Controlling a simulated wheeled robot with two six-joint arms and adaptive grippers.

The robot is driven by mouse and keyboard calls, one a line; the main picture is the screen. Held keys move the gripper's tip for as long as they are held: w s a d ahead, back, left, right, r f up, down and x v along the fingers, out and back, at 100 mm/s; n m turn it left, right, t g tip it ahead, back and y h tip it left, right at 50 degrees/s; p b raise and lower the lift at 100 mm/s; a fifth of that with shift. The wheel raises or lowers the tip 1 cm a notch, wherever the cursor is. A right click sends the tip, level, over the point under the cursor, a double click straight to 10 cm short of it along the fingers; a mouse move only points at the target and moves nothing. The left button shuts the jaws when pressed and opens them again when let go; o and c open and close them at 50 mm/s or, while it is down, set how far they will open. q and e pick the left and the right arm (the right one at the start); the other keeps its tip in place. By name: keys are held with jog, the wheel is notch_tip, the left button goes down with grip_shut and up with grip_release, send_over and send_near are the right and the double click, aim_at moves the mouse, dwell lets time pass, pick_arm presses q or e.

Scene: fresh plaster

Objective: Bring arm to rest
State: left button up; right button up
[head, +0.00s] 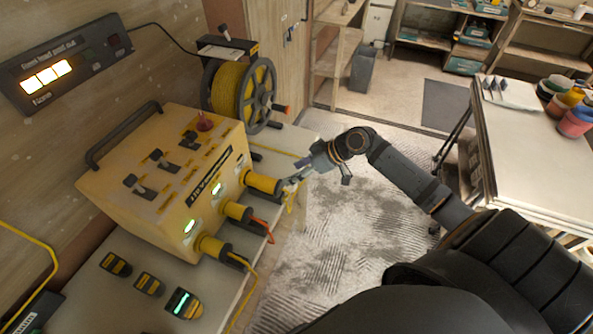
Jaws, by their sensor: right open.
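My right arm reaches in from the lower right across the picture. My right gripper (304,173) is open, its fingers pointing left close to the top cylindrical connector (262,183) on the front of a yellow power box (180,190). Whether the fingertips touch that connector cannot be told. Nothing shows between the fingers. Two more connectors, a middle one (236,211) and a lower one (212,247), have cables hanging from them. My left gripper is not in view.
A yellow cable reel (241,92) stands behind the box on the same bench (120,305). Several small black-and-yellow devices (149,284) lie in front. A table (530,150) with paint jars (577,120) is at the right. Patterned floor (330,240) lies open between.

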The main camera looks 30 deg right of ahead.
jog(key=shift+s+d+r, duration=0.1)
dwell(0.5)
jog(key=d+f+m+h, duration=0.25)
jog(key=d+f, duration=0.25)
jog(key=f, duration=0.4)
jog(key=d+f+m+h, duration=0.25)
jog(key=d+f, duration=0.25)
jog(key=f, duration=0.3)
jog(key=s+d+f+m+h, duration=0.25)
jog(key=s+f, duration=0.55)
jog(key=f, duration=0.5)
jog(key=s+a+f+g+b, duration=0.1)
jog(key=s+a+f+g, duration=0.2)
jog(key=s+f, duration=1.25)
jog(key=s+a+f, duration=0.2)
jog(key=s+a, duration=0.2)
jog(key=s, duration=0.4)
jog(key=s+a+f+n+g, duration=0.1)
jog(key=s+a+f, duration=0.1)
jog(key=s, duration=0.5)
jog(key=shift+s+a+f+g, duration=0.15)
jog(key=shift+s+a+g, duration=0.2)
jog(key=shift+a, duration=0.55)
jog(key=shift+h, duration=0.25)
